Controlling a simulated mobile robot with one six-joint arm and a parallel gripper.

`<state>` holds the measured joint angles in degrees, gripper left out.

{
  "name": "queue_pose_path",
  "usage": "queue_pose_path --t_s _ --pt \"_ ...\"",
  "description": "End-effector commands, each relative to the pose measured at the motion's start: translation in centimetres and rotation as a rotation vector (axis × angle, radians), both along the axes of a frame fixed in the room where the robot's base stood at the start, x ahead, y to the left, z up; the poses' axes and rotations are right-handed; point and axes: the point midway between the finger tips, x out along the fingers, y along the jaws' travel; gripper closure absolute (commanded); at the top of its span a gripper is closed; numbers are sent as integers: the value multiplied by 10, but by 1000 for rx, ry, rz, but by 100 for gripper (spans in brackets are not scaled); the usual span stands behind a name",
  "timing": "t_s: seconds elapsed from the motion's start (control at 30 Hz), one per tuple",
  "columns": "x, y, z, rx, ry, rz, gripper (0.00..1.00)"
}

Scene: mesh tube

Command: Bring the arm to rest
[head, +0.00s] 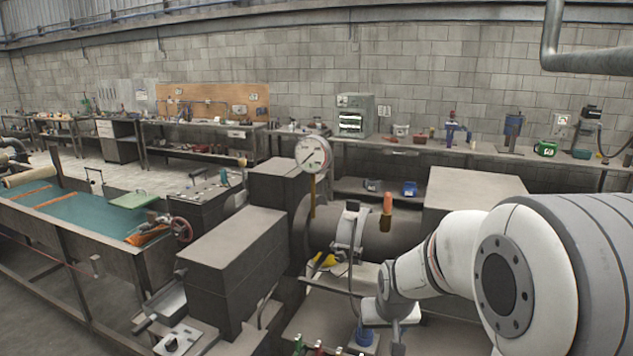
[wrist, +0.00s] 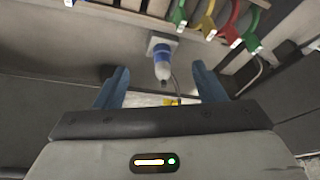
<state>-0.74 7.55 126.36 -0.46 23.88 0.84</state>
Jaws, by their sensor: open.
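My white arm (head: 450,250) reaches in from the right in the head view, its wrist low near the bottom centre. In the wrist view my gripper (wrist: 160,70) shows two blue fingers spread wide apart. Nothing is held between them. A blue and white bottle-like piece (wrist: 162,62) shows beyond the gap between the fingers, apart from both. My fingers cannot be made out clearly in the head view.
Green, yellow and red clamp-like pieces (wrist: 208,22) hang at the wrist view's top right. A large pipe (head: 350,232), a dial gauge (head: 312,152) and dark grey blocks (head: 232,255) stand left of my arm. A teal-topped bench (head: 85,222) lies further left.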

Motion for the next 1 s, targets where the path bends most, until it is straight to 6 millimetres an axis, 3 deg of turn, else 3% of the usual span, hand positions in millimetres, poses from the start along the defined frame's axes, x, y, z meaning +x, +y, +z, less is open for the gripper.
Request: queue_pose_path --t_s 0.47,0.8,1.0 --pt "-72 -6 7 -2 38 -7 36" --pt "-181 -8 -8 -3 98 -7 36" --pt "-215 -7 -16 -2 124 -8 36"
